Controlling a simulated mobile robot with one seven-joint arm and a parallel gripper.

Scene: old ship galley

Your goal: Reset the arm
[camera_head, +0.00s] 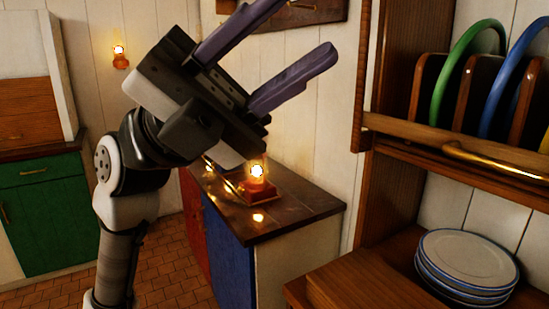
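My gripper (292,48) is raised in the upper middle of the head view. Its two purple fingers stand wide apart and point up to the right. Nothing is between them, and the upper finger is partly cut off by the top edge. My arm rises from the bottom left and bends near the wrist. The gripper hangs in the air and appears to touch nothing.
A lit lamp (258,183) stands on a dark wooden counter (290,218) behind the gripper. At right, a wooden rack (458,153) holds green and blue rimmed plates, above stacked white plates (467,258). A green cabinet (40,215) is at left. Tiled floor (165,272) shows between.

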